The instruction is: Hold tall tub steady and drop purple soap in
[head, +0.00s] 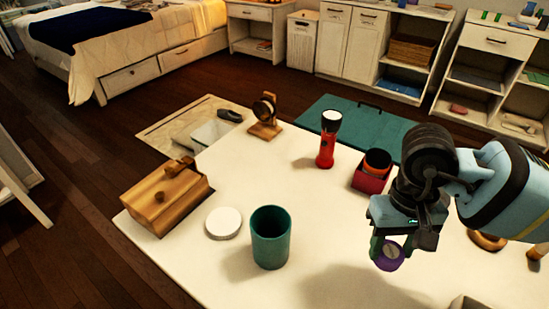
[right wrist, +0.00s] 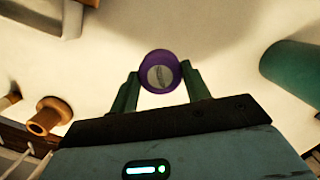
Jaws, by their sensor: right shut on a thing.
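The tall teal tub (head: 270,240) stands upright and open at the top on the white table, near the middle of the head view. It also shows at the right edge of the right wrist view (right wrist: 290,68). My right gripper (head: 387,250) is shut on the round purple soap (head: 390,257), to the right of the tub and apart from it. In the right wrist view the soap (right wrist: 160,72) sits between the two green fingertips, its pale disc face showing. It appears held above the table. My left gripper is not in view.
A white round lid (head: 223,223) lies left of the tub, near a wooden box (head: 165,196). A red flashlight (head: 328,139), a red box with a dark cup (head: 371,171) and a wooden stand (head: 265,117) are farther back. The table between soap and tub is clear.

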